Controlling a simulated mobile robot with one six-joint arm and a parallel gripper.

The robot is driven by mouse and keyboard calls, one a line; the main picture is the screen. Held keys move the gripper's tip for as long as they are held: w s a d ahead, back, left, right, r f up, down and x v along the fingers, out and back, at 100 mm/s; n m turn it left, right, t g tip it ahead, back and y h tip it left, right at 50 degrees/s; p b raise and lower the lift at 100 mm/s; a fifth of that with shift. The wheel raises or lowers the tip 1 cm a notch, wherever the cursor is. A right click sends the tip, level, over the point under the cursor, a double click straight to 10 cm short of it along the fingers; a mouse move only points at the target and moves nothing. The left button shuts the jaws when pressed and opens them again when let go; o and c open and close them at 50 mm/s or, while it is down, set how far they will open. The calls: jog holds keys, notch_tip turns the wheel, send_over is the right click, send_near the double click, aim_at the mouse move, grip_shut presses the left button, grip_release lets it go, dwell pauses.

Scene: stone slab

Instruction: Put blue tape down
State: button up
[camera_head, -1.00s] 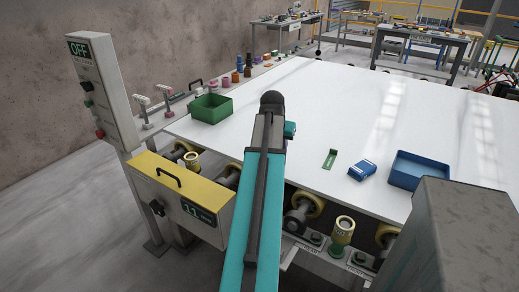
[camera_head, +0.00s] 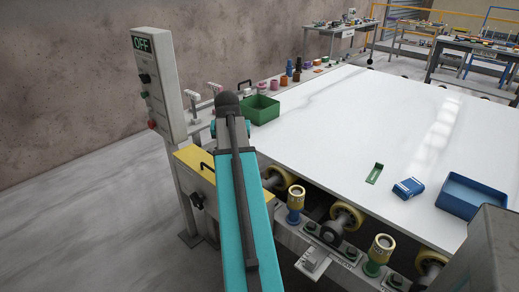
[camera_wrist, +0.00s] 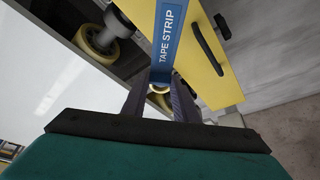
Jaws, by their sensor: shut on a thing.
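The blue tape, a long blue strip (camera_wrist: 168,40) lettered "TAPE STRIP", shows at the top middle of the wrist view. My gripper (camera_wrist: 163,92) is shut on its near end, and the strip stretches away from the fingers. Beyond it are a yellow panel and a roller. In the head view my own arm hides the gripper and the strip. The white stone slab (camera_head: 340,130) lies to the right of the arm's end.
A green bin (camera_head: 262,109) sits at the slab's left corner. A small green piece (camera_head: 375,173), a blue box (camera_head: 408,187) and a blue tray (camera_head: 470,195) lie near its front right. A control post (camera_head: 158,85) stands left of my arm. The slab's middle is clear.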

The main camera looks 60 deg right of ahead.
jog(key=w+a+r+n+t+y, duration=0.1)
jog(key=w+a+n, duration=0.1)
jog(key=w+a, duration=0.55)
jog(key=w+a+n, duration=0.2)
jog(key=w+a, duration=0.2)
jog(key=a, duration=0.6)
jog(key=w+a+r+n+t+y, duration=0.1)
jog(key=w+a+n, duration=0.1)
jog(key=w+a, duration=0.45)
jog(key=w+a+n+y, duration=0.1)
jog(key=a+n, duration=0.1)
jog(key=a, duration=1.2)
jog(key=w+a+r+n, duration=0.1)
jog(key=a+n, duration=0.2)
jog(key=a, duration=1.1)
jog(key=shift+w+n+y, duration=0.3)
jog(key=shift+w+y, duration=0.1)
jog(key=shift+r, duration=0.1)
